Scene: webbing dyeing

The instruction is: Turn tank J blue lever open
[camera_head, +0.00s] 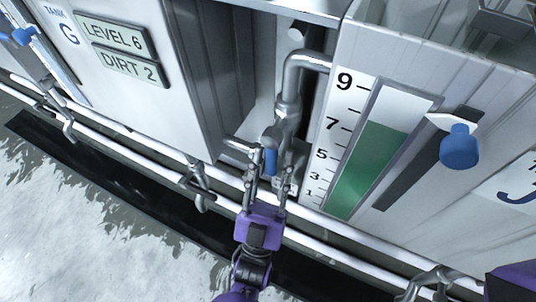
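A small blue lever (270,161) hangs straight down from a valve on a grey pipe (290,90), in the gap left of the gauge panel. My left gripper (271,175), purple with grey fingers, reaches up from below. Its fingers are apart, one on each side of the blue lever; whether either touches it I cannot tell. The tank J panel (420,75) is on the right, with its letter J (517,193) cut off by the frame edge. A purple part of my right arm shows in the bottom right corner; its gripper is out of view.
A gauge (369,160) with green fill and a blue knob (460,148) on a slot are on the right panel. White rails (130,144) run along the tank fronts, close to my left gripper. Tank G's panel (115,110) is at left.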

